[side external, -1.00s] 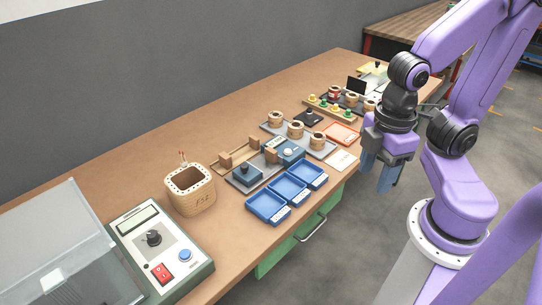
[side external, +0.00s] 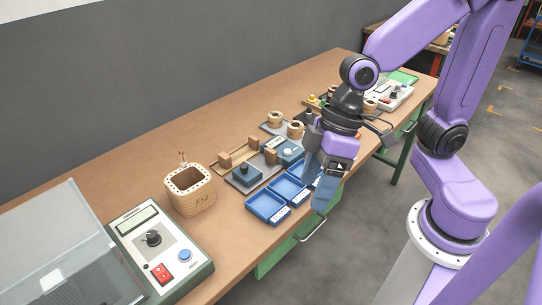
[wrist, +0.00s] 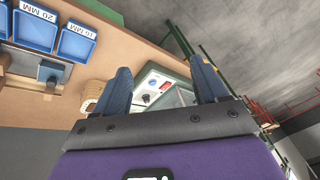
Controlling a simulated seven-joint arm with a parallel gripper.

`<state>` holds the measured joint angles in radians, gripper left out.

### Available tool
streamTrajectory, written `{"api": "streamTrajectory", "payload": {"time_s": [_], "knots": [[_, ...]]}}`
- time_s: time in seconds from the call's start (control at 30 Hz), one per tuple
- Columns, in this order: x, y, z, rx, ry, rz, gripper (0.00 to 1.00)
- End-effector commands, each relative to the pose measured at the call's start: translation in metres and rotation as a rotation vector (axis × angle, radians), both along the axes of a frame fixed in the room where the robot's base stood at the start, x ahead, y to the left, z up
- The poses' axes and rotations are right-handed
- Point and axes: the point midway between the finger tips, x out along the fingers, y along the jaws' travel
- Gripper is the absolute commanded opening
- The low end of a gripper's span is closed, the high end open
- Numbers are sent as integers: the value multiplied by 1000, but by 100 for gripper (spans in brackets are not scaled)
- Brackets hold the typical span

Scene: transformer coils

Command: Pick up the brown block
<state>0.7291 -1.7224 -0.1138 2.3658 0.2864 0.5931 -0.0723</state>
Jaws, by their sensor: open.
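Small brown wooden blocks stand mid-table in the side view: one (side external: 225,160) at the left end of a wooden strip, one (side external: 270,157) by the blue-grey devices, and one (side external: 252,145) behind. I cannot tell which one the task means. My gripper (side external: 317,188) is open and empty, above the table's front edge near the blue trays, to the right of the blocks and apart from them. In the wrist view its two blue-grey fingers (wrist: 160,66) are spread with nothing between them. No brown block is clearly identifiable there.
Blue trays (side external: 268,206) lie at the front edge and show labels in the wrist view (wrist: 77,42). A woven basket (side external: 189,190) and a control box (side external: 157,245) stand to the left. Wound coils (side external: 296,130) stand behind my gripper.

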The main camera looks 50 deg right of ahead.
Motion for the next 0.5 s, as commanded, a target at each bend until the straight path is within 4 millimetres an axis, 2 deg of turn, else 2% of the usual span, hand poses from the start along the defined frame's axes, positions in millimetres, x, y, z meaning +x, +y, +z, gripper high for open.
{"api": "streamTrajectory", "payload": {"time_s": [0.03,0.1,0.23,0.37,0.5], "knots": [[22,23,0,61,-5,-70,72],[56,51,3,152,-27,-176,72],[127,88,7,291,-92,-394,72],[203,103,6,389,-185,-635,72],[282,93,-2,440,-312,-911,72]]}}
